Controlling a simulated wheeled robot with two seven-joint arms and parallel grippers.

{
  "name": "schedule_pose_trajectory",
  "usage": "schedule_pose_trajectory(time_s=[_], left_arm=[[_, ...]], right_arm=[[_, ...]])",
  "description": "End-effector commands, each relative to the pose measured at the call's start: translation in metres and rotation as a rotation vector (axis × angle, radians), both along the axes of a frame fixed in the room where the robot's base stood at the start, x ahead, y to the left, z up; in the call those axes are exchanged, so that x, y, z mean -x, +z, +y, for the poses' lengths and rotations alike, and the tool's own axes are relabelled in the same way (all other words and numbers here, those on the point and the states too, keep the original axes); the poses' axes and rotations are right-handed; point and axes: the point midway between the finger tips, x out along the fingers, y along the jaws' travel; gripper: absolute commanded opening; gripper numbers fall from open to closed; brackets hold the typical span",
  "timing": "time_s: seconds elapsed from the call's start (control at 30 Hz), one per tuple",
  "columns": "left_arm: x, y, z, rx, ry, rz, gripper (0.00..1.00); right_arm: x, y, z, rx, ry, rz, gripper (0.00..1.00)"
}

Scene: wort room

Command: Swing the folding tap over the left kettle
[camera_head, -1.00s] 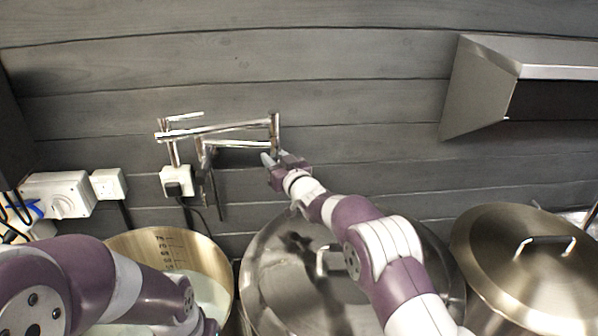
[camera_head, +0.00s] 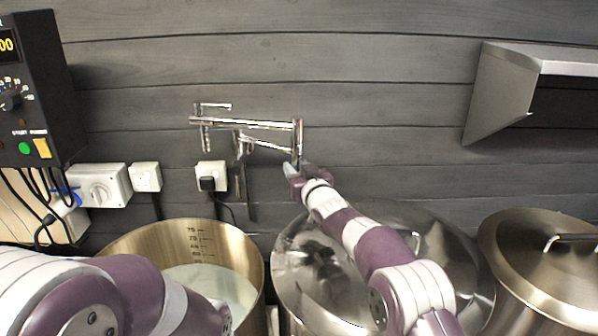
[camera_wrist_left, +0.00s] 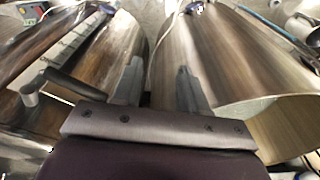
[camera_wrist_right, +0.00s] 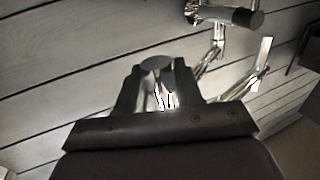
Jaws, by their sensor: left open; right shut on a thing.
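The chrome folding tap (camera_head: 250,124) is on the plank wall, its jointed arms spread sideways above and behind the kettles. My right gripper (camera_head: 296,170) is shut on the lower end of the tap's right-hand upright piece. In the right wrist view a bright chrome part of the tap (camera_wrist_right: 165,97) sits between the fingers. The left kettle (camera_head: 251,257) is open, brass-coloured inside, with volume marks and pale contents. The gripped end of the tap is to its right, behind the middle kettle. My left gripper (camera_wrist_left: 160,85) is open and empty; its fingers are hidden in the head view.
The middle kettle (camera_head: 312,268) and right kettle (camera_head: 535,270) have lids. A steel hood (camera_head: 485,95) juts from the wall at the right. A black control box (camera_head: 38,95) and sockets (camera_head: 145,177) are at the left. My right forearm crosses above the middle lid.

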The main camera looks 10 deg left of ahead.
Motion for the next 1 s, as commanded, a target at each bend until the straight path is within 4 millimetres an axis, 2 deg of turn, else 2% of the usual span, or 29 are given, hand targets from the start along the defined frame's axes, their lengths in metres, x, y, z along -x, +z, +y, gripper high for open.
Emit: schedule_pose_trajectory(time_s=[0.27, 0.3, 0.33, 0.83, 1.0], left_arm=[[0.0, 0.0, 0.0, 0.0, 0.0, 0.0, 0.43], [0.0, 0.0, 0.0, 0.0, 0.0, 0.0, 0.43], [0.0, 0.0, 0.0, 0.0, 0.0, 0.0, 0.43], [0.0, -0.002, 0.0, 0.0, 0.0, 0.0, 0.43], [0.0, -0.015, 0.0, 0.0, 0.0, 0.0, 0.43]], right_arm=[[0.001, 0.002, 0.003, -0.002, 0.006, -0.006, 0.0], [0.001, 0.002, 0.003, -0.002, 0.006, -0.006, 0.45], [0.001, 0.002, 0.003, -0.002, 0.005, -0.006, 0.54], [0.002, 0.0, 0.0, -0.002, 0.002, -0.003, 0.54], [0.016, -0.002, -0.008, -0.003, 0.002, -0.003, 0.54]])
